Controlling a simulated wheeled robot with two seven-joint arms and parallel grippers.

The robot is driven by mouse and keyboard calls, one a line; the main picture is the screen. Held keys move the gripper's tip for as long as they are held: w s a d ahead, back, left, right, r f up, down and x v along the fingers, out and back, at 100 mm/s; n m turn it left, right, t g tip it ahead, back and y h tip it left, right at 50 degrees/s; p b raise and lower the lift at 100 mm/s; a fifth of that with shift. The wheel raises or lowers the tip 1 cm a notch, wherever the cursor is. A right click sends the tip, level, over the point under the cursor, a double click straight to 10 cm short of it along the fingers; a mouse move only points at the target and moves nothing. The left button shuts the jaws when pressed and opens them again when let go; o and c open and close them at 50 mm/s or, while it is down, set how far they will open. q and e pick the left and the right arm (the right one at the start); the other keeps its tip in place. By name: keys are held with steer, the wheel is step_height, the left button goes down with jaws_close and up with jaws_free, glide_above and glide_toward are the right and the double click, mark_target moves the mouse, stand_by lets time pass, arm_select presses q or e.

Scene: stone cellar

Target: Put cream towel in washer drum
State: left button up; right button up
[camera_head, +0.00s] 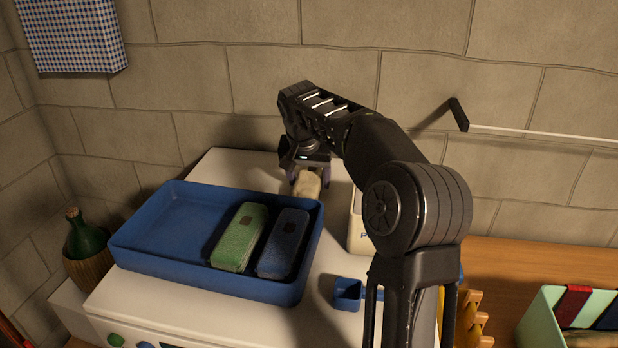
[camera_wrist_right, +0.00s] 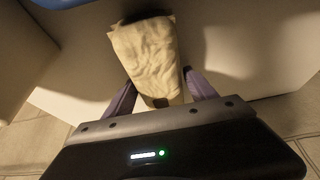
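The cream towel (camera_head: 307,184) is a folded bundle at the back of the white washer top (camera_head: 225,165), right of the blue tray. My right gripper (camera_head: 311,176) points down over it, with one purple finger at each side. In the right wrist view the cream towel (camera_wrist_right: 150,60) sits between the fingers of my right gripper (camera_wrist_right: 158,82); their tips meet its edges, so it looks gripped. Whether the towel still touches the top is unclear. The washer drum is not visible. My left gripper is out of view.
A blue tray (camera_head: 160,262) holds a green folded towel (camera_head: 239,238) and a dark blue one (camera_head: 284,243). A blue scoop (camera_head: 348,293) and a pale box (camera_head: 358,232) stand right of it. A green bottle (camera_head: 85,237) is at left. A mint bin (camera_head: 540,320) is at lower right.

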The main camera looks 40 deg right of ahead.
steer(key=shift+o, duration=0.9)
steer(key=shift+r, duration=0.15)
steer(key=v, duration=0.8)
steer(key=shift+b, duration=0.35)
steer(key=p+v, duration=0.1)
steer(key=v, duration=0.2)
steer(key=shift+r, duration=0.1)
steer(key=shift+s+a+r+p, duration=0.15)
steer(key=shift+a+r+p, duration=0.05)
steer(key=shift+r+p, duration=0.15)
